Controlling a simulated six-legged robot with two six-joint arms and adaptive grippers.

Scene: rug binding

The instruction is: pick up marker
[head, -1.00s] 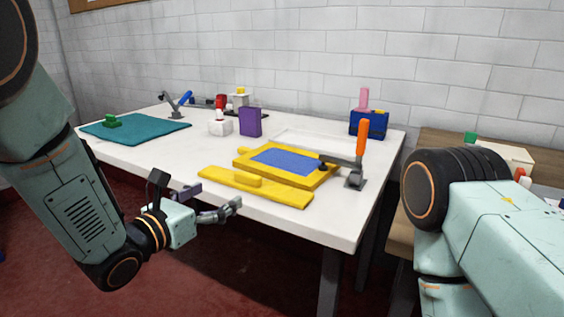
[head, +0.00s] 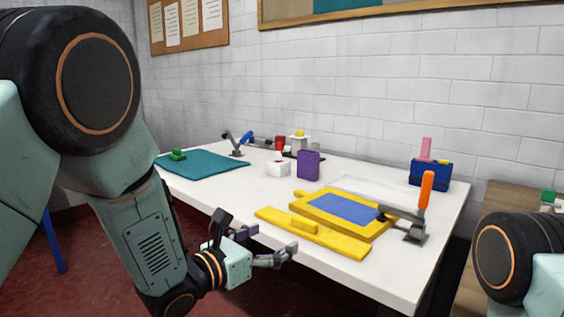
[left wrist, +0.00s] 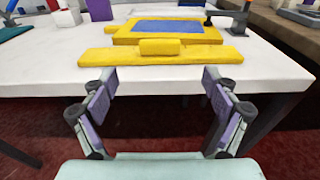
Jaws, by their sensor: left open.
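No object shows plainly as a marker, and I cannot tell which one it is. A pink upright piece (head: 425,149) stands at a blue block (head: 430,174) at the table's back right. My left gripper (head: 268,246) is open and empty, in front of the white table's near edge. In the left wrist view my left gripper (left wrist: 158,88) has its fingers wide apart, with the table edge and a yellow bar (left wrist: 110,57) beyond them. My right gripper is out of view.
A yellow frame with a blue panel (head: 342,208) lies behind the yellow bar (head: 335,242), beside an orange-handled clamp (head: 425,191). A purple block (head: 308,165), a white block (head: 278,169) and a teal mat (head: 207,165) are farther left. The table's front left is clear.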

